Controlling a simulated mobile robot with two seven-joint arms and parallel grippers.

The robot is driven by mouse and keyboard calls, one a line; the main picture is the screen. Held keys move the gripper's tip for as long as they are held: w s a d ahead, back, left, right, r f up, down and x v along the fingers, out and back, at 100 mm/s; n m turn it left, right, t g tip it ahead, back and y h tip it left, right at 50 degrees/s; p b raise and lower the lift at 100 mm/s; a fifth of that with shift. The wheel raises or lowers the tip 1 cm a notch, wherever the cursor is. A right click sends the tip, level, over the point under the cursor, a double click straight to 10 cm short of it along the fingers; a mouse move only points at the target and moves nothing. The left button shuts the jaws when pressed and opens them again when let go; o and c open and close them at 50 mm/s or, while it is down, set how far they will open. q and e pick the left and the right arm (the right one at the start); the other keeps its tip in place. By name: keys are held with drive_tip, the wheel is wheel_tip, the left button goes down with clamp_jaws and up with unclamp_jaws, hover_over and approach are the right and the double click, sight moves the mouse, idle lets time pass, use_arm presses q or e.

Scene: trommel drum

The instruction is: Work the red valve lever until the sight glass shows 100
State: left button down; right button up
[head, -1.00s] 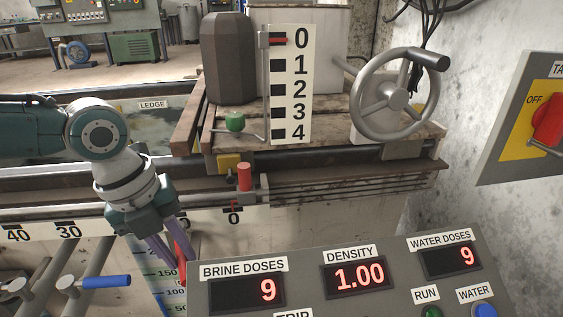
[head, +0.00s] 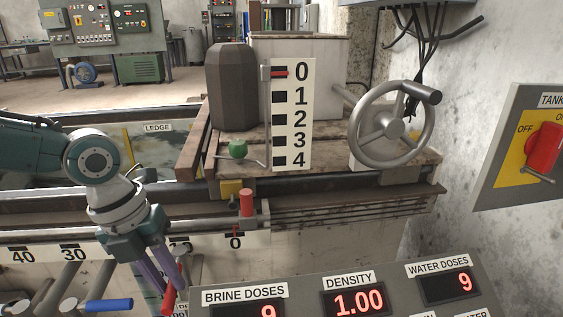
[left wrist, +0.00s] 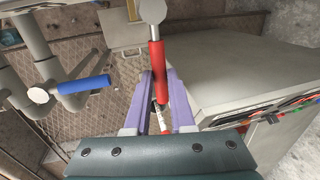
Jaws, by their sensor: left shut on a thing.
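The red valve lever (head: 168,297) shows low in the head view, left of the grey display panel. It also shows in the left wrist view (left wrist: 158,75), its red grip rising between the purple fingers to a grey round joint. My left gripper (head: 160,278) is shut on the lever's red grip. In the left wrist view the fingers (left wrist: 160,95) lie on either side of it. The sight glass is hidden behind my gripper and the bottom picture edge, so its level cannot be read. My right gripper is out of view.
A blue-handled lever (head: 105,305) stands left of my gripper. A handwheel (head: 392,135) and a red tank switch (head: 544,147) are to the right.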

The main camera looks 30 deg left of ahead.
use_arm(q)
drive_tip(key=c, duration=0.8)
unclamp_jaws()
drive_tip(key=shift+o, duration=0.2)
drive_tip(key=shift+r, duration=0.1)
drive_tip(key=shift+s+r+p, duration=0.1)
drive_tip(key=shift+r+p, duration=0.2)
drive_tip(key=shift+r, duration=0.05)
wheel_tip(320, 180, up, 9)
drive_tip(key=s+a+p, duration=0.1)
drive_tip(key=p, duration=0.2)
drive_tip(key=shift+a+p, duration=0.25)
drive_tip(key=shift+p, duration=0.15)
drive_tip(key=shift+s+f, duration=0.1)
